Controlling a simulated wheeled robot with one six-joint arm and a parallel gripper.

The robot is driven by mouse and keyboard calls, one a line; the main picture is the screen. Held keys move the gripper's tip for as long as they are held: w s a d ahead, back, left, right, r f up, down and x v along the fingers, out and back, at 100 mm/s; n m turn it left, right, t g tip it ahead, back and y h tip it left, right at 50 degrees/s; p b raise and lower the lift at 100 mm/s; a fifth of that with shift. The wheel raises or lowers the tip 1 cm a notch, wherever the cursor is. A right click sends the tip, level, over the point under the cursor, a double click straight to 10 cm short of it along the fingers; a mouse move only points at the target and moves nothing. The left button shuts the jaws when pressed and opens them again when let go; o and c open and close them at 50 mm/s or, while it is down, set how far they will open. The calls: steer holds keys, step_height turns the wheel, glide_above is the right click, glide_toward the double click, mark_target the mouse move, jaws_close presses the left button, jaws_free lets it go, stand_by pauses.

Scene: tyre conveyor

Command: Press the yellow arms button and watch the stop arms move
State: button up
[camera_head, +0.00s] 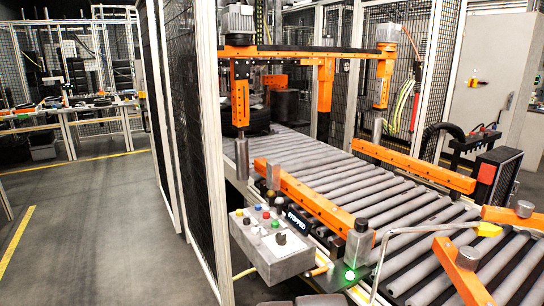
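A grey control box (272,250) stands at the near left side of the roller conveyor. Its sloped top carries several small coloured buttons, and a yellow button (255,230) seems to be among them; they are small and hard to tell apart. A dark display (298,222) beside them reads "STOPPED". Orange arms lie along the conveyor: a near-side one (310,198), a far-side one (414,165), and others at the lower right (462,272) and right edge (512,219). My gripper is not identifiable in this view.
The roller conveyor (400,205) runs from the back to the lower right. A dark tyre (246,120) sits at its far end under an orange frame. A green light (350,275) glows beside the near post. Mesh fencing (190,130) stands left of the box; the floor beyond is clear.

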jaws_close()
stand_by(1.4)
